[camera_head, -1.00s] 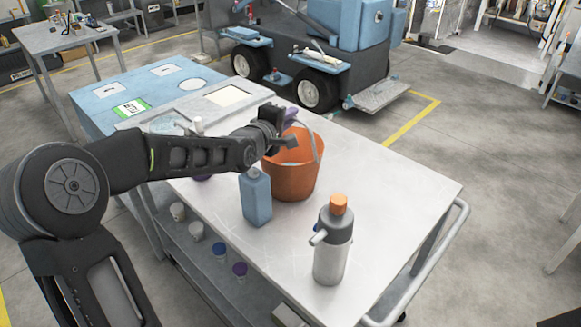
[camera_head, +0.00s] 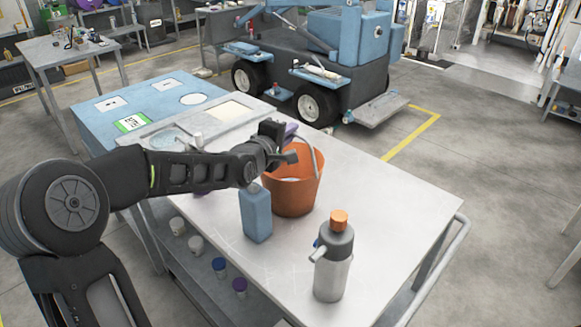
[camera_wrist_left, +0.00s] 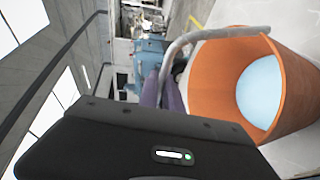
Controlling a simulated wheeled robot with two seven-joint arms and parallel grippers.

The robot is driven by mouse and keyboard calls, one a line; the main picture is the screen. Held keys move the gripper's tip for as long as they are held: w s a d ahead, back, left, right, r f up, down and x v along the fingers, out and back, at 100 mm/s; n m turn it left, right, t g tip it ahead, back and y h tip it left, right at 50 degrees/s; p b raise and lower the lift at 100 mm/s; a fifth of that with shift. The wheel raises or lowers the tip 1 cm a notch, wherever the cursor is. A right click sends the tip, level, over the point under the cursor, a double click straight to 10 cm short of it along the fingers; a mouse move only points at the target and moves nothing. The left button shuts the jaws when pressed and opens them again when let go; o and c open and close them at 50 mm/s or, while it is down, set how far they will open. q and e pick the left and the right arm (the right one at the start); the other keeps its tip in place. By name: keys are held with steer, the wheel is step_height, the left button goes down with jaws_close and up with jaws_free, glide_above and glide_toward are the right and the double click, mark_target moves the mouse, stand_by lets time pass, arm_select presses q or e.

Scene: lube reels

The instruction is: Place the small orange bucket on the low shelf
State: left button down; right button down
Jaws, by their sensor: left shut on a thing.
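The orange bucket (camera_head: 293,190) stands upright on the grey cart top (camera_head: 400,205), its grey handle raised. My left gripper (camera_head: 290,136) is at the raised handle, above the bucket's back left rim. In the left wrist view, the purple fingers (camera_wrist_left: 165,88) are shut at the handle (camera_wrist_left: 215,36), and the bucket (camera_wrist_left: 285,85) appears sideways with a pale blue round inside. The arm hides part of the handle grip. A low shelf (camera_head: 205,290) under the cart top shows at the cart's left side. My right gripper is not in view.
A blue bottle (camera_head: 256,212) stands close in front of the bucket, and a grey bottle with an orange cap (camera_head: 334,262) nearer still. Several small jars (camera_head: 219,266) line the low shelf. The cart top right of the bucket is clear. A handrail (camera_head: 455,240) edges the right.

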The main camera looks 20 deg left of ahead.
arm_select(q)
steer(key=shift+r, duration=0.2)
step_height(320, 180, up, 10)
steer(key=shift+f+p, duration=0.1)
steer(key=shift+p, duration=0.5)
steer(key=shift+d, duration=0.15)
stand_by(0.6)
